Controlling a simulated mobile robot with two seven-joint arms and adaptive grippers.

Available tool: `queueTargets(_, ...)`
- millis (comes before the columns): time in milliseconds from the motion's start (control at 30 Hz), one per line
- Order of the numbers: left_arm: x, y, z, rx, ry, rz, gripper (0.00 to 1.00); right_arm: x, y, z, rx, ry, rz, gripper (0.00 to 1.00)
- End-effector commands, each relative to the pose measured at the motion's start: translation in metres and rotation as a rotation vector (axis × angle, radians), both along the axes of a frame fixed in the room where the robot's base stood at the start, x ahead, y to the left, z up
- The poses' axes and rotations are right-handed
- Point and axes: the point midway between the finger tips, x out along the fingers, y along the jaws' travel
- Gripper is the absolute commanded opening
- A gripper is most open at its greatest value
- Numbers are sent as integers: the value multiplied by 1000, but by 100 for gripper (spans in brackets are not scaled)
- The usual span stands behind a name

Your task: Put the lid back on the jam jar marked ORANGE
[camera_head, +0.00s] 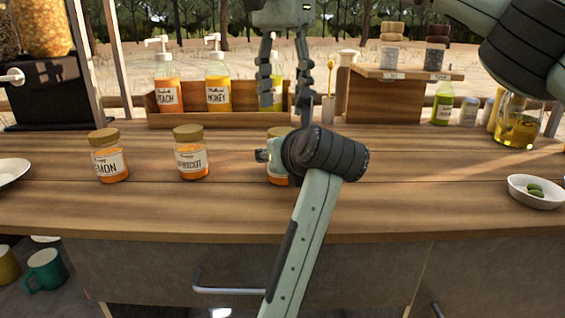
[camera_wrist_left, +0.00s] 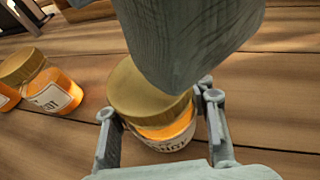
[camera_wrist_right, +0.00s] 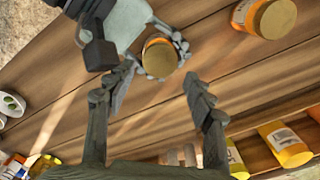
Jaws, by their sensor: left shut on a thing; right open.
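A jar of orange jam (camera_head: 278,180) stands on the counter, mostly hidden in the head view by my left arm. In the left wrist view the jar (camera_wrist_left: 168,140) has a gold lid (camera_wrist_left: 140,95) on its top; I cannot tell whether it is fully seated. Its label is too cut off to read. My left gripper (camera_wrist_left: 158,108) is shut around this jar. My right gripper (camera_head: 287,98) is open and empty above the jar, fingers pointing down. In the right wrist view the gold lid (camera_wrist_right: 160,58) lies just beyond and between the open fingertips.
A lidded LEMON jar (camera_head: 110,165) and a lidded jar that seems marked APRICOT (camera_head: 191,160) stand to the left. A wooden rack (camera_head: 180,120) of pump bottles stands behind. A white bowl (camera_head: 540,198) with green olives is at right. The counter between is clear.

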Motion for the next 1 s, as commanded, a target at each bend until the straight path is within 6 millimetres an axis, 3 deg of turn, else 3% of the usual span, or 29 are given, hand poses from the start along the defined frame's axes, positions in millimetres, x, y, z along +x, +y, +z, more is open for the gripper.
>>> queueTargets(267,0,0,0,0,0,0,0,7,-3,18,7,-13,-467,52)
queueTargets(500,0,0,0,0,0,0,0,1,-1,32,-2,-2,-810,52)
queueTargets(1000,0,0,0,0,0,0,0,0,0,30,-5,2,-870,52)
